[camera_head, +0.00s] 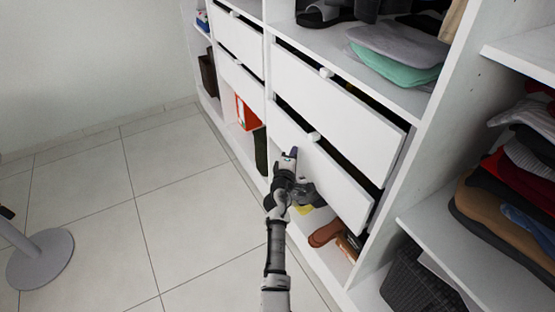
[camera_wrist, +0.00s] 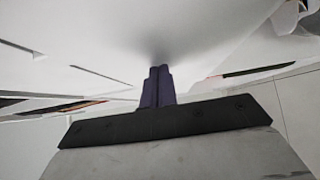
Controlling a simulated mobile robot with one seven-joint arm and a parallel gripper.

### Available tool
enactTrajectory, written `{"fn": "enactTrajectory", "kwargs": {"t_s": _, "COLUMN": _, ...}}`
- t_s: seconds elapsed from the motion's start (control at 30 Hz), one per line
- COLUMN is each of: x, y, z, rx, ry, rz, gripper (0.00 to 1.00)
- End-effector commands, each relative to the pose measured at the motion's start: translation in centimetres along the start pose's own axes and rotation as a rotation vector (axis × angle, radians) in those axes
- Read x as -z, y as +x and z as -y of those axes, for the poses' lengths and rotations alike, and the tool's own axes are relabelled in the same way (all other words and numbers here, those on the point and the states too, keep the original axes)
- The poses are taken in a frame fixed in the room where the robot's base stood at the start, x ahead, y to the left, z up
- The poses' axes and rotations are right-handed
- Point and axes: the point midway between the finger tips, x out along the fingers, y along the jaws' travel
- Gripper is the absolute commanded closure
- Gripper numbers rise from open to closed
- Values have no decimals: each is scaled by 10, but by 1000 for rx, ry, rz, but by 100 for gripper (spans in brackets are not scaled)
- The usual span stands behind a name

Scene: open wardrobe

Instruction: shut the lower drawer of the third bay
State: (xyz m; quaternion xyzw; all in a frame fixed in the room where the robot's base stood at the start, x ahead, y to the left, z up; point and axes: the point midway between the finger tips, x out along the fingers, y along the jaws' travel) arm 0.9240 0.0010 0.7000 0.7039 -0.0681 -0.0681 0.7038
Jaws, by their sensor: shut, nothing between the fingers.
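The lower drawer (camera_head: 330,180) in the wide bay at centre right stands ajar. A dark gap shows along its top and its right end, and its white front has a round knob (camera_head: 315,137). My gripper (camera_head: 292,153) is in front of the left part of this drawer front, below and left of the knob. Its purple fingers (camera_wrist: 157,86) are together and empty. In the wrist view their tips are at or very near a white surface (camera_wrist: 150,35) with a shadow on it; contact cannot be told for sure.
The upper drawer (camera_head: 335,110) above is also ajar. Brown shoes (camera_head: 325,235) lie in the open space below. The bay to the left has two drawers (camera_head: 238,40). Folded clothes (camera_head: 510,170) fill shelves at right. The tiled floor at left is clear, except a round grey stand base (camera_head: 40,258).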

Motion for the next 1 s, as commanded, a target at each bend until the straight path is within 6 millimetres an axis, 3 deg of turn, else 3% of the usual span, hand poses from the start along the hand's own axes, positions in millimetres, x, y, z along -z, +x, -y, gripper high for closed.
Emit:
{"fn": "enactTrajectory", "kwargs": {"t_s": 0.3, "x": -18, "y": 18, "z": 0, "rx": 0, "ry": 0, "rz": 0, "gripper": 100}}
{"fn": "enactTrajectory", "kwargs": {"t_s": 1.0, "x": -21, "y": 20, "z": -1, "rx": -2, "ry": 1, "rz": 10, "gripper": 100}}
